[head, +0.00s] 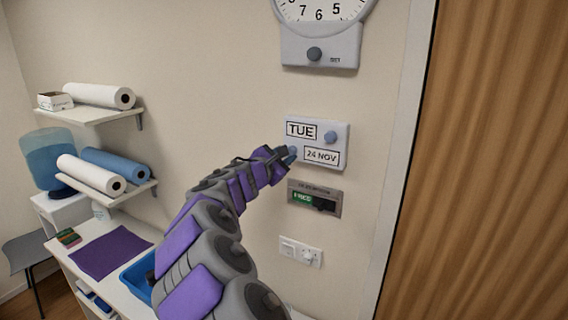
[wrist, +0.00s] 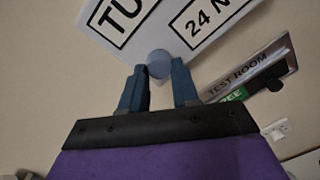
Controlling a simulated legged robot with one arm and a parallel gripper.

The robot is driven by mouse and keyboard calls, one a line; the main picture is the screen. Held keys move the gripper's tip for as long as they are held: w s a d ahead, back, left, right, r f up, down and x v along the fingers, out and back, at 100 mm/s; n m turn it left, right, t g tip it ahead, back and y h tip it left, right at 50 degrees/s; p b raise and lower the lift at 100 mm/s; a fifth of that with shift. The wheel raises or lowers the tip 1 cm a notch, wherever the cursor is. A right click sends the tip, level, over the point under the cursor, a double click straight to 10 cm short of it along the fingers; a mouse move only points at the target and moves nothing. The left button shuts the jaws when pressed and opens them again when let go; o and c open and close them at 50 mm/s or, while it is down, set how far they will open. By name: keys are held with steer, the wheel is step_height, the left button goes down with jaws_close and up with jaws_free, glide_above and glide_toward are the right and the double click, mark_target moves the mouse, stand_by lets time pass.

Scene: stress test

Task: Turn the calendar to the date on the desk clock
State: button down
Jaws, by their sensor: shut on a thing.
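A white wall calendar (head: 318,163) reads "TUE" above "24 NOV" in the head view. One grey-blue knob (head: 330,137) sits right of "TUE". My gripper (head: 289,154) is at the lower left knob, beside "24 NOV". In the wrist view, that round lower knob (wrist: 159,62) sits between the two blue fingertips, and my gripper is shut on it. The calendar (wrist: 172,22) is partly cut off there. A wall clock (head: 320,25) with a dark knob is cut off at the top; its hands are not visible. No desk clock shows.
A room sign (head: 314,199) with a green window is just below the calendar, and a switch plate (head: 300,251) lower still. A wooden door (head: 480,160) stands right. Shelves with rolls (head: 100,95) and a counter with a purple mat (head: 111,251) are left.

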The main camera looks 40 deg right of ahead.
steer(key=shift+r+m+b, duration=0.25)
steer(key=shift+m+b, duration=0.1)
steer(key=shift+m, duration=0.25)
steer(key=c, duration=1)
jaws_free()
steer(key=shift+c, duration=0.2)
steer(key=shift+o, duration=1)
steer(key=shift+f, duration=0.15)
steer(key=v, duration=1.7)
steer(key=shift+a, duration=0.2)
steer(key=shift+f, duration=0.1)
